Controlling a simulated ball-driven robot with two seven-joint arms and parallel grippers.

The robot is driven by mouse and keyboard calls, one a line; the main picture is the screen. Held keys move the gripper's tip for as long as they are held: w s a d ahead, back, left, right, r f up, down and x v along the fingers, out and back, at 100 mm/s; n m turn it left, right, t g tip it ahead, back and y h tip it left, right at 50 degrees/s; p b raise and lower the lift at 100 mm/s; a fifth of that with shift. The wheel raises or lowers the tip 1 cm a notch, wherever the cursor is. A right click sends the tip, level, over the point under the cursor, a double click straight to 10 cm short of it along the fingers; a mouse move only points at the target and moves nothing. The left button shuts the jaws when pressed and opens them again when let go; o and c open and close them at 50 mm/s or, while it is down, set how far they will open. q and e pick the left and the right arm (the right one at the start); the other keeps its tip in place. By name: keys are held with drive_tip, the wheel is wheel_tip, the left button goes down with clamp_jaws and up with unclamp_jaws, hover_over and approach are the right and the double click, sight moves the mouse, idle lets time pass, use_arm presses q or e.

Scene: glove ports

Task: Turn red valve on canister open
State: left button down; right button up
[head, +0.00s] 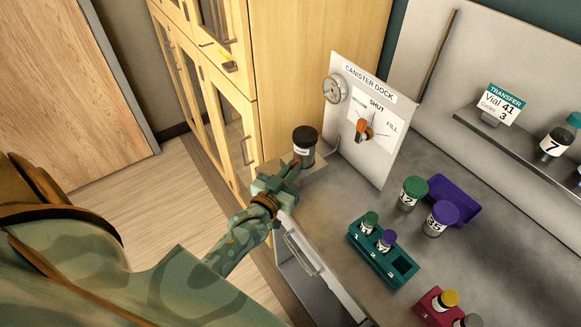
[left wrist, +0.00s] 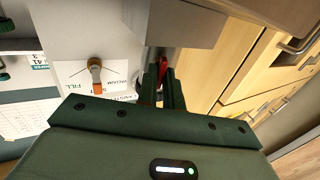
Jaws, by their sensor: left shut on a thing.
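The canister (head: 304,147) is dark with a white label and stands upright on a grey block beside the dock panel. Its red valve (head: 296,163) shows as a small red sliver low on the near side. My left gripper (head: 289,171) reaches in from the left, its fingertips at the valve. In the left wrist view the fingers of my left gripper (left wrist: 161,82) are closed about the red valve (left wrist: 164,68), which is partly hidden between them. How far the valve is turned cannot be told. My right gripper is not in view.
The white canister dock panel (head: 385,110) carries a gauge (head: 334,89) and an orange selector handle (head: 362,128) with markings. A green rack (head: 372,258), loose vials and a purple block (head: 453,200) lie to the right. An open drawer (head: 310,270) is below; wooden cabinets (head: 290,60) stand behind.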

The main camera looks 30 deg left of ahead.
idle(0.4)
use_arm(q)
drive_tip(key=c, duration=1.6)
unclamp_jaws()
drive_tip(key=shift+o, duration=0.2)
drive_tip(key=s+d, duration=0.1)
drive_tip(key=s, duration=1.5)
drive_tip(key=shift+s+p, duration=0.15)
drive_tip(key=shift+p, duration=0.25)
